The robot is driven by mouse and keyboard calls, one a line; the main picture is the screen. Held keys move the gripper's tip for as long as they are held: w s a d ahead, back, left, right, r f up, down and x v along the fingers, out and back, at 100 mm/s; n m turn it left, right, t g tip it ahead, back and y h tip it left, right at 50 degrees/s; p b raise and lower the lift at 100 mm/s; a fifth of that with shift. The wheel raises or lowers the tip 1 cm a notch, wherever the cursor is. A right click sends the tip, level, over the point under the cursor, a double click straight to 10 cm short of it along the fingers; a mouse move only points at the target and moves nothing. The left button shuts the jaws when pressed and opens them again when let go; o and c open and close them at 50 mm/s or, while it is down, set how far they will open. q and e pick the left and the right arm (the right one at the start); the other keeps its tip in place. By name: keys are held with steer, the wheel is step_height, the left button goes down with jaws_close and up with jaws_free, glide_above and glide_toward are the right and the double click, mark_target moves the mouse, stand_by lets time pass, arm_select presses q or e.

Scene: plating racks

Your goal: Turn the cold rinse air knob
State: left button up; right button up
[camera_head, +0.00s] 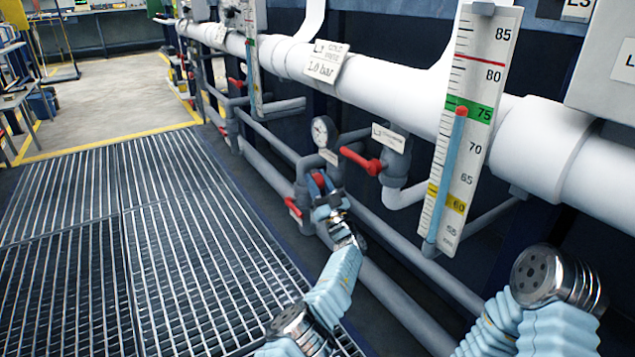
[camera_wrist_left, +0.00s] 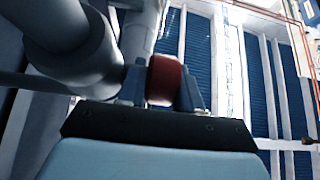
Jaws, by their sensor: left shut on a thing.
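The red knob (camera_head: 320,181) sits below a round pressure gauge (camera_head: 322,131) on the grey pipework, in the middle of the head view. My left gripper (camera_head: 323,196) is at the knob and shut on it. In the left wrist view the red knob (camera_wrist_left: 165,80) shows between the two fingers of my left gripper (camera_wrist_left: 163,92), one on each side. The gripper hides part of the knob in the head view. My right arm shows at the lower right of the head view, but its gripper fingers are not visible.
A red lever valve (camera_head: 362,160) stands right of the gauge, and another red handle (camera_head: 293,207) sits lower left of the knob. A tall temperature scale (camera_head: 470,120) hangs at the right. White and grey pipes run along the wall. The grated floor (camera_head: 130,230) at left is clear.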

mark_target(322, 187)
arm_select(q)
steer(key=o, duration=0.7)
steer(key=shift+s, duration=0.1)
steer(key=shift+d, duration=0.1)
steer(key=p+v, duration=0.3)
steer(key=shift+s+d, duration=0.15)
steer(key=shift+d, duration=0.05)
steer(key=p+v, duration=0.1)
steer(key=v, duration=0.9)
steer(key=shift+a+f, duration=0.1)
steer(key=shift+f, duration=0.25)
